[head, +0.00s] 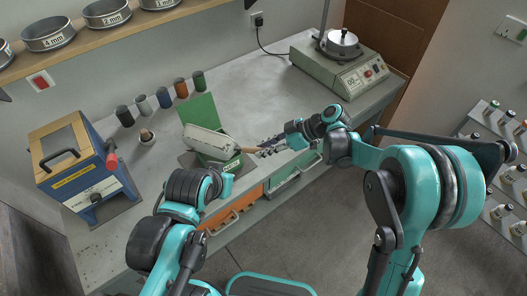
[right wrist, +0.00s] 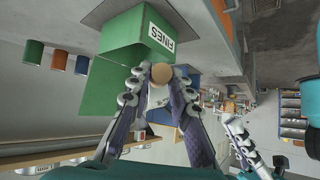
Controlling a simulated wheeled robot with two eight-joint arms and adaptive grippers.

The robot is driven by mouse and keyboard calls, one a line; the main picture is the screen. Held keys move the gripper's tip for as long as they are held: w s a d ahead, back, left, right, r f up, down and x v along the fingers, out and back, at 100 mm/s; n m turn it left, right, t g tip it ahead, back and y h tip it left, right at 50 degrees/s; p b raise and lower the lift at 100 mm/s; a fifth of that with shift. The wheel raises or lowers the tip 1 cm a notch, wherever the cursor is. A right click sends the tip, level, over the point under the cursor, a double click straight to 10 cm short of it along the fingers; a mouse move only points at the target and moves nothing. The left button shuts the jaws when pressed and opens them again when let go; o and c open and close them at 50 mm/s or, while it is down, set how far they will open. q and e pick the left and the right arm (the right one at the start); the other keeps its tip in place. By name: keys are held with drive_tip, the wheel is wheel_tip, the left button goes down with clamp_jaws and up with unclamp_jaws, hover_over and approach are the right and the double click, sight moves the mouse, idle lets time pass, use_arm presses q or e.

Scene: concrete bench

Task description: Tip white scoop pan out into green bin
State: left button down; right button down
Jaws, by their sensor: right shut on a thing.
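The white scoop pan (head: 208,141) is over the green bin (head: 230,165) in the head view, tilted, its inside not visible to me. My right gripper (head: 265,150) is shut on the scoop's wooden handle (head: 247,150), to the right of the bin. In the right wrist view, the round wooden handle (right wrist: 161,73) shows between the fingers (right wrist: 160,95). The bin (right wrist: 130,52) with its "FINES" label is just beyond them, and most of the pan is hidden there.
A blue and yellow box machine (head: 82,165) stands at the left. Several coloured cups (head: 163,97) line the wall behind the bin, and a small pot (head: 147,138) stands before them. A sieve shaker (head: 342,65) is at the back right. The bench between shaker and bin is clear.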

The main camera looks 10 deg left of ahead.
drive_tip(key=shift+w+d+f+m+g+y+b, duration=0.1)
drive_tip(key=shift+w+f+m+g+y+b, duration=0.35)
drive_tip(key=shift+g+b, duration=0.45)
drive_tip(key=shift+w+d+f+m+g+y+b, duration=0.1)
drive_tip(key=shift+w+f+m+g+y+b, duration=0.1)
drive_tip(key=shift+w+m+g+b, duration=0.5)
drive_tip(key=shift+w+d+f+m+g+y+b, duration=0.1)
drive_tip(key=shift+w+f+m+g+y+b, duration=0.25)
drive_tip(key=shift+m+g+b, duration=0.6)
drive_tip(key=shift+n+b, duration=0.3)
drive_tip(key=shift+n, duration=0.1)
